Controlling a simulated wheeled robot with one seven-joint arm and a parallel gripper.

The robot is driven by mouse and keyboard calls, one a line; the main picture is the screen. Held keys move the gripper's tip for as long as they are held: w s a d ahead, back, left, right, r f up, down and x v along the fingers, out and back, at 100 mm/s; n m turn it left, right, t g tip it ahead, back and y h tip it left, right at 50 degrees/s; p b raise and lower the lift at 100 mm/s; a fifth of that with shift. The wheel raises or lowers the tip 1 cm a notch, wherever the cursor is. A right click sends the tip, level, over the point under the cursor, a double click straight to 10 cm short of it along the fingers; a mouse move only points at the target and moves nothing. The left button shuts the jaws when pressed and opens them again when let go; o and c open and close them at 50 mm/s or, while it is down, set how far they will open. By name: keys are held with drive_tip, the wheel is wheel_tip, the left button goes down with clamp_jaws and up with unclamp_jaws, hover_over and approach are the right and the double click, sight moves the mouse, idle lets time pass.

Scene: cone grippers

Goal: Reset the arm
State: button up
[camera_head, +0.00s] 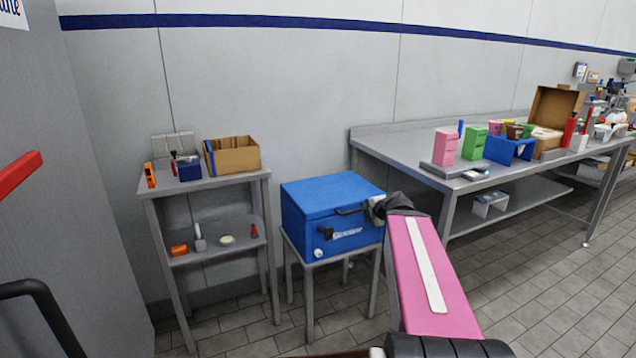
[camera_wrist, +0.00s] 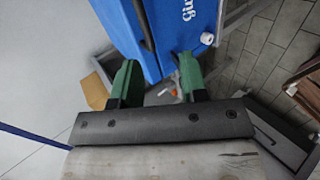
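My pink arm reaches forward in the head view, with my gripper (camera_head: 375,210) at the front right of a blue box (camera_head: 325,190). In the wrist view the two green fingers of my gripper (camera_wrist: 158,78) stand apart with nothing seen between them. The blue box (camera_wrist: 160,35) fills the top middle of that view, just past the fingers, with its black handle (camera_wrist: 143,25) above them. I cannot tell whether the fingers touch the box. The box is shut, with a black handle (camera_head: 350,210) and a white knob low on its front.
The blue box stands on a small grey stand (camera_head: 309,290). A grey shelf (camera_head: 165,222) with a cardboard box (camera_head: 232,154) stands to the left. A long metal table (camera_head: 400,150) with several items is on the right. Tiled floor is open at front right.

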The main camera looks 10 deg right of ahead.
drive_tip(key=s+a+f+m+g+h, duration=0.1)
drive_tip(key=s+a+f+m+g, duration=0.4)
drive_tip(key=f+m, duration=0.5)
drive_tip(key=s+a+f+m+g+h, duration=0.2)
drive_tip(key=s+a+f+m+g, duration=0.3)
drive_tip(key=s+f+m, duration=0.3)
drive_tip(key=shift+s+a+f+m, duration=0.2)
drive_tip(key=shift+f+m, duration=0.75)
drive_tip(key=shift+m, duration=0.65)
